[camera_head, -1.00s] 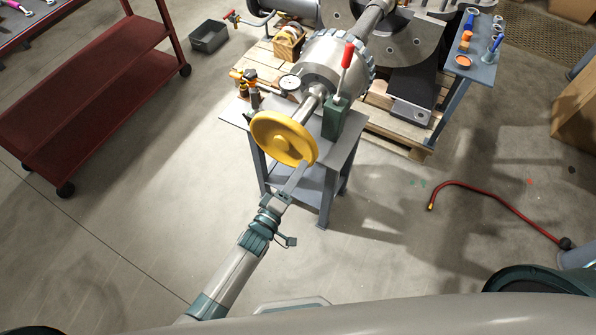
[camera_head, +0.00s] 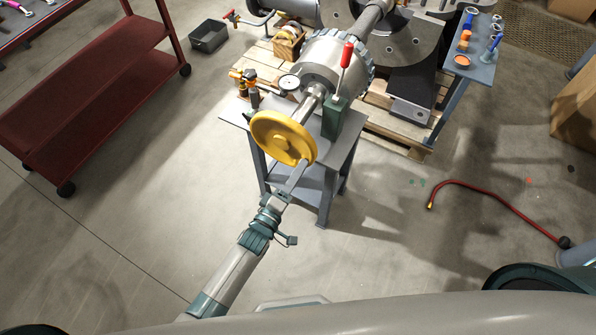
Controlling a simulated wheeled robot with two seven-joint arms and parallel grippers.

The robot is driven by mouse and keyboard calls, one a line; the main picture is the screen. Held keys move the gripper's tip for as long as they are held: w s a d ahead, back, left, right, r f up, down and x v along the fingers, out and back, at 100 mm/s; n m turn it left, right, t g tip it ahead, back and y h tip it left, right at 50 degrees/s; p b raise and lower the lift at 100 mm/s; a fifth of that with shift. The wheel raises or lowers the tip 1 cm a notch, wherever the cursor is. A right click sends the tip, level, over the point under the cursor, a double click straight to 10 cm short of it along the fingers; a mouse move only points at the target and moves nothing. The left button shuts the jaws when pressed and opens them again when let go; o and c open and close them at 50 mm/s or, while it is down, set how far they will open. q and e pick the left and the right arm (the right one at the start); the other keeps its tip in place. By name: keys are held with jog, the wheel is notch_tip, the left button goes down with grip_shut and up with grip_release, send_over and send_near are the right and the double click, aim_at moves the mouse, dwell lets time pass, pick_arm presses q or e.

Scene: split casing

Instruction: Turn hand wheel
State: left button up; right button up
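The yellow hand wheel (camera_head: 268,128) sits on the near end of a grey shaft above a small grey stand (camera_head: 340,165). My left gripper (camera_head: 301,166) reaches up from below, its fingers at the lower right edge of the wheel's rim. The fingers overlap the rim in this view, and I cannot tell whether they grip it or only touch it. The gap between the fingers is too small to make out. My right gripper is not in view.
A green box with a red-handled lever (camera_head: 345,60) stands right of the shaft. A dial gauge (camera_head: 289,83) and brass fittings (camera_head: 243,77) are on the left. A red cart (camera_head: 95,90) stands far left. A red hose (camera_head: 480,188) lies on the right floor.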

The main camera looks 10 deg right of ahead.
pick_arm(q)
jog(key=p+v, duration=0.2)
jog(key=v, duration=0.5)
jog(key=shift+s+a+f, duration=0.1)
jog(key=shift+a, duration=0.1)
jog(key=shift+c, duration=0.7)
